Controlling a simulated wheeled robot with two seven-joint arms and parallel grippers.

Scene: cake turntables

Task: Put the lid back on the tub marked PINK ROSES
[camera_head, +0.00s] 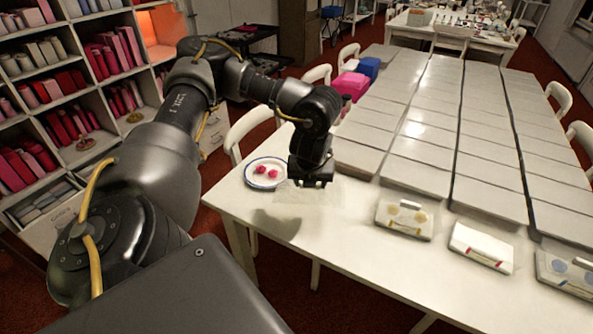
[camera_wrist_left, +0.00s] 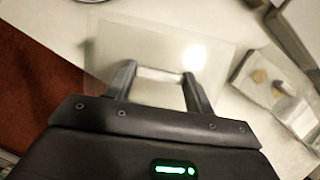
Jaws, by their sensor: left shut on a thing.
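My left gripper (camera_head: 312,183) is low over the near left part of the white table. It is shut on the pale handle of a clear, square lid (camera_wrist_left: 120,45), seen between its fingers (camera_wrist_left: 160,80) in the left wrist view. The lid also shows faintly below the gripper in the head view (camera_head: 292,197). Three white tubs stand along the table's right front: one with yellowish round marks (camera_head: 403,218), one with red and yellow marks (camera_head: 481,247), one with blue marks (camera_head: 567,274). I cannot read any PINK ROSES marking. My right gripper is not in view.
A blue-rimmed white plate (camera_head: 250,180) with two pink pieces (camera_head: 267,171) lies just left of the gripper. Grey-white panels (camera_head: 430,130) cover the table behind the tubs. Shelves (camera_head: 75,110) stand at left. The table's front strip is mostly bare.

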